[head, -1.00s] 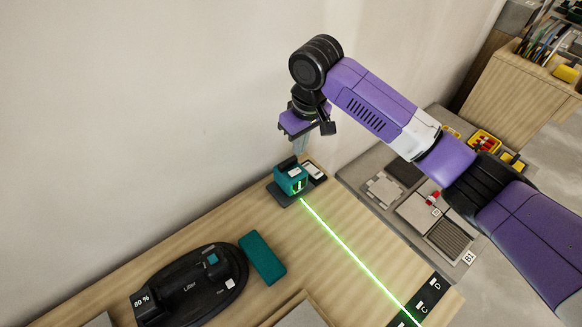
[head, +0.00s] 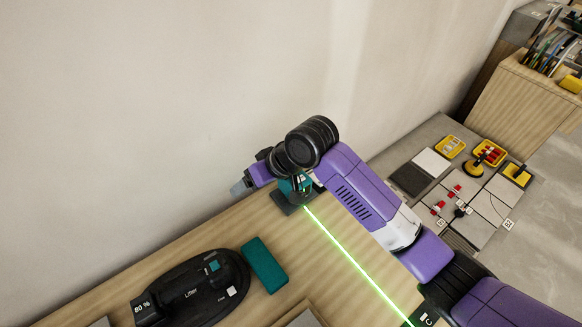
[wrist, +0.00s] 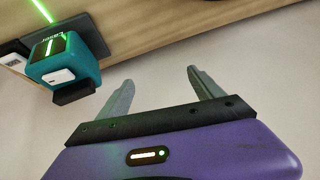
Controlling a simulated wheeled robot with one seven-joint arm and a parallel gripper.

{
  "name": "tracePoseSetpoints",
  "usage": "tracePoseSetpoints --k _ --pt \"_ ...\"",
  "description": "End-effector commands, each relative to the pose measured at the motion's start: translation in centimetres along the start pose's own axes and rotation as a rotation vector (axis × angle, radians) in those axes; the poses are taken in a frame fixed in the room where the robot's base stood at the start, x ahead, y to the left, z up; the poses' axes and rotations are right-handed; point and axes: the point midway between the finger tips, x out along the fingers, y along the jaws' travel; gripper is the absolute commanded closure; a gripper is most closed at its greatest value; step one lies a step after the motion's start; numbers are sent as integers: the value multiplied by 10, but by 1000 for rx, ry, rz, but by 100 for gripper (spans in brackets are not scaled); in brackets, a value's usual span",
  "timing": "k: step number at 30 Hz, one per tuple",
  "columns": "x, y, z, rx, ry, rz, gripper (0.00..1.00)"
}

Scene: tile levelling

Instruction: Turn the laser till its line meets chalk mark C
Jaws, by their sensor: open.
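The teal laser (head: 288,186) stands on a dark plate at the wall side of the wooden bench, partly hidden by my wrist. Its green line (head: 355,262) runs down-right across the bench to the dark mark strip (head: 420,314). The letter C shows there, and the line reaches the strip close to it, just left. Whether it meets the mark itself is unclear; my arm hides the rest of the strip. My gripper (head: 241,187) is left of the laser. In the wrist view my gripper (wrist: 159,80) is open and empty, with the laser (wrist: 70,62) apart from the fingers.
A black device labelled Litter (head: 200,285) and a teal block (head: 265,264) lie on the bench, lower left. The wall rises close behind the laser. At right, tiles (head: 470,225) and yellow trays (head: 489,152) lie on the floor. Bench between block and line is clear.

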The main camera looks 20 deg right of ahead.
Motion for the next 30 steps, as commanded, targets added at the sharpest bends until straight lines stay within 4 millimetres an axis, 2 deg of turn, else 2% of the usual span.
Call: tracePoseSetpoints --k 3,13,18,22,30 --pt "7 -11 4 14 72 -30 24" --pt "2 19 13 -1 275 7 24" --pt "-12 33 11 -16 434 43 24" --pt "-24 51 13 -45 504 89 24" --pt "-40 90 32 -98 576 182 24"
